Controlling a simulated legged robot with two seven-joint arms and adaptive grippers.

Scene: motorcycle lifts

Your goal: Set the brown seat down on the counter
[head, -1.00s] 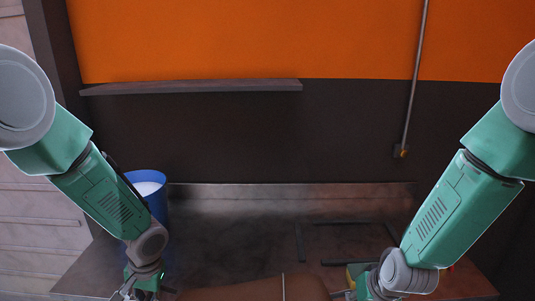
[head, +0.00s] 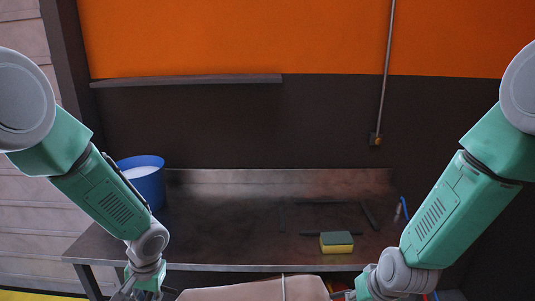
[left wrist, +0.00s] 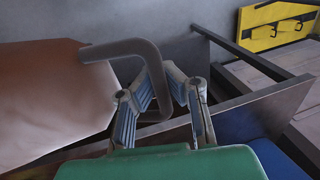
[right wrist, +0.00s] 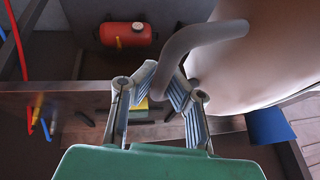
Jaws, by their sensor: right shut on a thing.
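The brown seat (head: 255,290) is held between my two arms at the bottom edge of the head view, mostly cut off. It is a smooth padded piece with a thin pale band, and a grey bent bar shows at each end. My left gripper (left wrist: 160,75) is closed around one bar beside the seat (left wrist: 50,100). My right gripper (right wrist: 160,75) is closed around the other bar beside the seat (right wrist: 265,60). The counter (head: 240,220) is a dark metal bench against the wall, and its front edge shows beyond the seat.
A blue bucket (head: 143,180) with white contents stands at the counter's left end. A yellow-green sponge (head: 336,242) and thin dark bars (head: 325,203) lie on its right half. The left-middle surface is clear. A shelf (head: 190,80) is on the wall. A red tank (right wrist: 127,35) shows in the right wrist view.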

